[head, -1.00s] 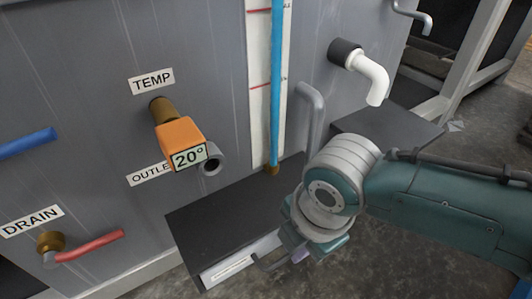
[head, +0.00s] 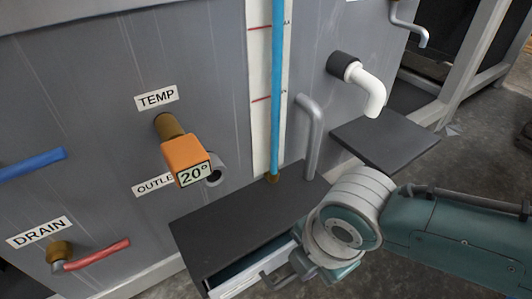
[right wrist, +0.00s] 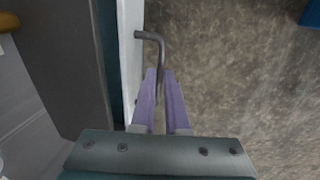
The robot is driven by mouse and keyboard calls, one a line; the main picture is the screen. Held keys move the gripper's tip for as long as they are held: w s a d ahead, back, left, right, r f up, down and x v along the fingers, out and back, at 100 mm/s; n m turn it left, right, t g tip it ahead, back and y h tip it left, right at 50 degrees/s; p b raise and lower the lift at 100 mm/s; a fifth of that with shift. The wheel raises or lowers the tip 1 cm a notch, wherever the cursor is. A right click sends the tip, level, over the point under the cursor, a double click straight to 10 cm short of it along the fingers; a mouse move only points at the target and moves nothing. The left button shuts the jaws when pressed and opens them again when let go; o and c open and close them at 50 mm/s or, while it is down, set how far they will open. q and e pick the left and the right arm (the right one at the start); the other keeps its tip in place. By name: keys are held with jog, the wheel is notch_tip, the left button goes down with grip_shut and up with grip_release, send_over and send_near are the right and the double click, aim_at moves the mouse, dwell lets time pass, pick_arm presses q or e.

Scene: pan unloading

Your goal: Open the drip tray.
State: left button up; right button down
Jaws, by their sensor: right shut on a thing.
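The drip tray is a drawer with a white front (head: 246,280) under a black-topped box (head: 235,228) at the foot of the grey tank. It is pulled partly out, with a dark gap showing behind its front. Its grey bar handle (head: 272,284) sticks out from the front; the handle also shows in the right wrist view (right wrist: 150,36). My right gripper (right wrist: 160,73) is shut on the handle, its purple fingers around the bar. In the head view the right gripper (head: 291,279) is partly hidden by its own wrist. My left gripper is not in view.
A dark shelf (head: 388,136) stands to the right. The floor in front of the drawer is clear.

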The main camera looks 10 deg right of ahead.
jog(key=s+d+p, duration=0.3)
jog(key=s+p, duration=0.1)
jog(key=s, duration=0.4)
jog(key=s+d+p, duration=0.2)
jog(key=s+p, duration=0.2)
jog(key=s, duration=0.4)
jog(key=shift+d, duration=0.4)
jog(key=c, duration=0.9)
grip_release()
jog(key=shift+s+d+r+p, duration=0.1)
jog(key=shift+s+r+p, duration=0.2)
jog(key=shift+r+p, duration=1.25)
jog(key=shift+s+d+r+p, duration=0.1)
jog(key=shift+s+r+p, duration=0.2)
jog(key=shift+r+p, duration=1.25)
jog(key=shift+s+d+r+p, duration=0.1)
jog(key=shift+s+r+p, duration=0.2)
jog(key=shift+r+p, duration=1.2)
jog(key=shift+r, duration=0.25)
